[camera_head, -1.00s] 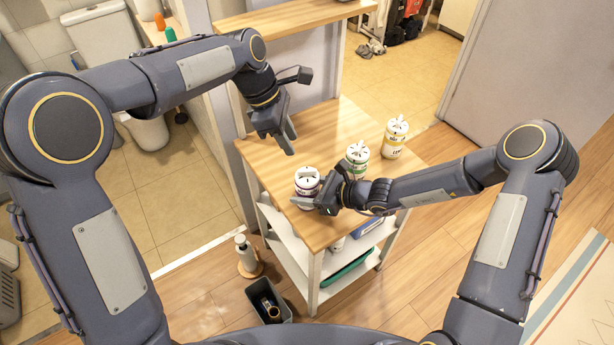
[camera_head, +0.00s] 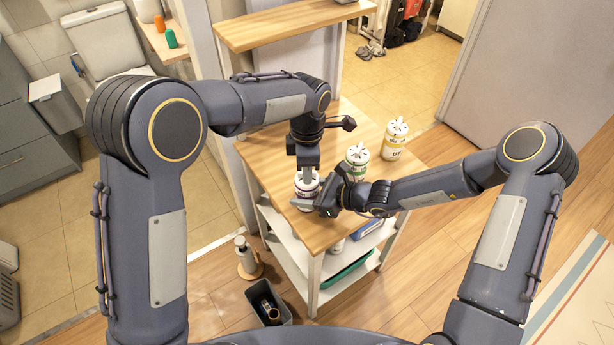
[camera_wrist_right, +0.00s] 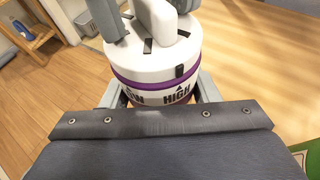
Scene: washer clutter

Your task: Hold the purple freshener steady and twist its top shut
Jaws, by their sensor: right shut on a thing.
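The purple freshener (camera_head: 300,190) stands upright near the front corner of the wooden tabletop. It is a white canister with a purple band and a white top with a raised fin (camera_wrist_right: 157,28). In the right wrist view its body (camera_wrist_right: 160,97) shows "HIGH" and part of another word. My right gripper (camera_head: 313,204) is shut around the body from the right. My left gripper (camera_head: 308,178) points straight down at the top. In the right wrist view its fingers (camera_wrist_right: 146,18) stand on either side of the fin, with a gap visible beside it.
A green-labelled canister (camera_head: 357,161) and a yellow-labelled canister (camera_head: 394,141) stand behind my right forearm. The rest of the tabletop (camera_head: 270,152) is mostly clear. A dark bin (camera_head: 270,302) and a soap bottle (camera_head: 245,255) are on the floor by the cart.

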